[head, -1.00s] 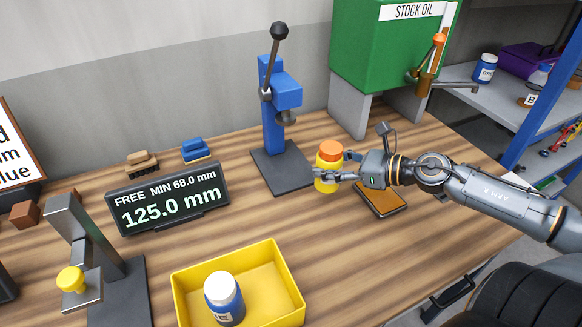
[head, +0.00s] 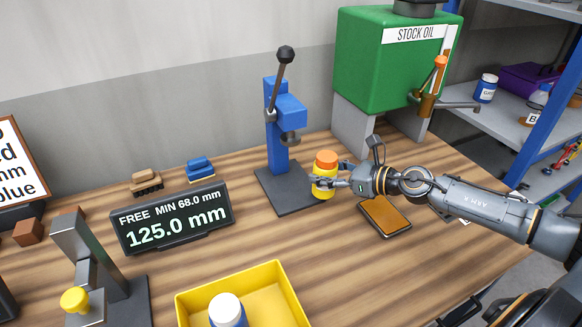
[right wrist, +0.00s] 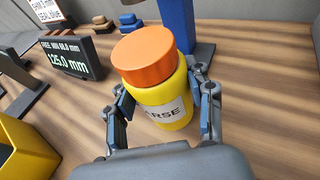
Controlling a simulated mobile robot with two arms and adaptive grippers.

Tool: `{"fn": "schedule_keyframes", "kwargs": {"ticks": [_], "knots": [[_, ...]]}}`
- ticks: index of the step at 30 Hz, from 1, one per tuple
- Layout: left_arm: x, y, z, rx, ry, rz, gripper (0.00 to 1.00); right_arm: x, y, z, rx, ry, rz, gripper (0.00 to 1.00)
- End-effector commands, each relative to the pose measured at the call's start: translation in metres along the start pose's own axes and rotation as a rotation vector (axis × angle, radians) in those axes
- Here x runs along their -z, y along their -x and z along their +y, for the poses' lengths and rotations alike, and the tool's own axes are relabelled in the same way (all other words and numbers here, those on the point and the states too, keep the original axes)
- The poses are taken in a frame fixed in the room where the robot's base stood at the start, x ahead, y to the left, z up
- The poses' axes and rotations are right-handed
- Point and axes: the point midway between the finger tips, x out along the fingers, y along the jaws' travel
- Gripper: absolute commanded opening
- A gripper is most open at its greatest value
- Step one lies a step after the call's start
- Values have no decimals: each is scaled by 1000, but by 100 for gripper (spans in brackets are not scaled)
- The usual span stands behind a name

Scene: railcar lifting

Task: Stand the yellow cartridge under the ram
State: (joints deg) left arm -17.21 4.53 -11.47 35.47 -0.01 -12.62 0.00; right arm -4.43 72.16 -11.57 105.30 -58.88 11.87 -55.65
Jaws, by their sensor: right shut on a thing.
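The yellow cartridge (head: 324,186) has an orange cap and stands upright at the right edge of the press's dark base plate. My right gripper (head: 318,184) is shut around its body. In the right wrist view the cartridge (right wrist: 172,105) sits between the two fingers, with part of a label reading "RSE" showing. My left gripper is not in view.
A display (head: 172,215) reads 125.0 mm. A yellow bin (head: 262,285) holds a white-capped blue bottle (head: 227,312). An orange-topped tray (head: 384,215) lies below my right wrist. The green stock oil tank (head: 395,65) stands behind.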

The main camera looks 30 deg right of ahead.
Motion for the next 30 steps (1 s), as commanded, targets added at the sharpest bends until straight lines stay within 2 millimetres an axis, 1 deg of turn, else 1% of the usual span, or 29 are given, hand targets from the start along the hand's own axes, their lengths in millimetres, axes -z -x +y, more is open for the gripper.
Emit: {"fn": "schedule_keyframes", "kwargs": {"ticks": [1, 7, 11, 12, 15, 19, 22, 27, 30], "knots": [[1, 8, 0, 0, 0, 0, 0, -9, -4, -2, 4, 0, -8, 0], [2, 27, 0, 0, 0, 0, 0, -18, -28, -1, 2, -1, -8, 0], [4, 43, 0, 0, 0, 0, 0, -26, -50, 0, 0, -2, -8, 0], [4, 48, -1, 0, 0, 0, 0, -28, -59, 0, 1, -4, -8, 0], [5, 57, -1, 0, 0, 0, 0, -33, -78, 0, 0, -1, -7, 0], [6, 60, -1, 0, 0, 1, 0, -33, -94, 0, 1, -1, -4, 0], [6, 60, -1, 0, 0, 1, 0, -28, -99, 0, 0, -1, -1, 0], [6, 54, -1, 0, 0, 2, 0, -4, -107, 0, 0, -6, -1, 0], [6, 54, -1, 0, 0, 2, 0, 3, -108, 0, 1, -3, -1, 0]]}}
